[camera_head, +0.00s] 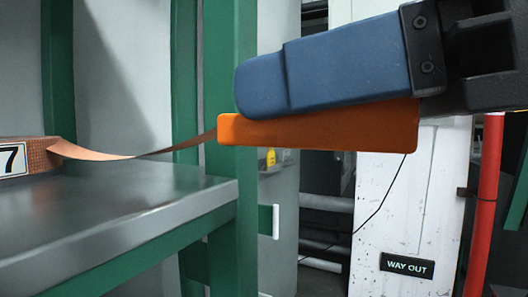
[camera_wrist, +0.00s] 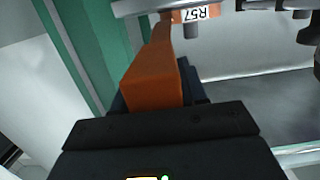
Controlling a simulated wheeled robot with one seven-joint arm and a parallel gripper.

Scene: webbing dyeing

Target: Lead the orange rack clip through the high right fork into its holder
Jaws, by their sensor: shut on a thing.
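The orange rack clip (camera_head: 330,131) is a long flat bar, held nearly level in the head view. My gripper (camera_head: 250,100) has blue fingers and is shut on it from the right. The clip also shows in the wrist view (camera_wrist: 153,78), standing out beyond the gripper's dark body. In the wrist view the label (camera_wrist: 195,14) reads R57, upside down. I cannot make out the high right fork or the holder for certain.
A green post (camera_head: 231,190) stands just behind the clip's left end. A white pillar with a WAY OUT sign (camera_head: 407,265) and a red pipe (camera_head: 487,200) stand farther back.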

